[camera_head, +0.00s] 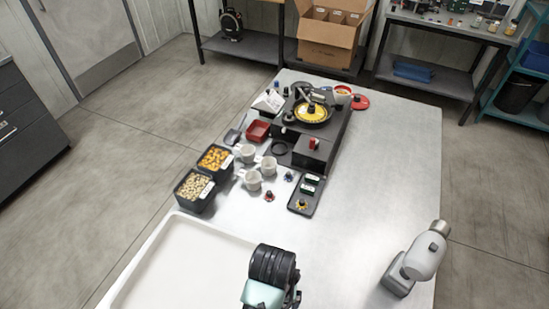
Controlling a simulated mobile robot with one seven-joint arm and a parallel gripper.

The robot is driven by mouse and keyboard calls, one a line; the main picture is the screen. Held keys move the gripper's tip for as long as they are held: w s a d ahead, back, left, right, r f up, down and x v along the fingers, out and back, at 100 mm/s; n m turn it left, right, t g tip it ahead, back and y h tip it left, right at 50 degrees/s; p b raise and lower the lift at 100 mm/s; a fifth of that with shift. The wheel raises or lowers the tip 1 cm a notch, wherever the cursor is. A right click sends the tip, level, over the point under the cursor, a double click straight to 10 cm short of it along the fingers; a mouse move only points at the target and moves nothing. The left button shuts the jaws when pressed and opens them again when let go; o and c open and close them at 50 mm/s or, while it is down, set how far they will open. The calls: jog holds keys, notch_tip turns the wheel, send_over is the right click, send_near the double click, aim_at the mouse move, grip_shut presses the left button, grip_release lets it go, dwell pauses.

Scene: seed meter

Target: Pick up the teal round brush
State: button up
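A small blue-teal piece with a dark part (289,176) stands on the table just left of the small black tray. It may be the teal round brush, but it is too small to tell. A small red piece (269,196) is near it, and a yellow one (302,203) lies in the black tray. I cannot make out my gripper or its fingers in this view.
A black machine (325,130) with a yellow disc stands at the back. White cups (268,167), seed bins (194,188), a large white tray (185,260), a teal-and-black object (270,272) and a grey-white device (424,256) are around.

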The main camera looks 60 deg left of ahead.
jog(key=shift+a+f+p, duration=0.1)
jog(key=shift+f+p, duration=0.45)
jog(key=shift+f, duration=2.4)
grip_shut()
notch_tip(320, 180, up, 10)
jog(key=shift+r+b, duration=0.1)
jog(key=shift+b, duration=0.35)
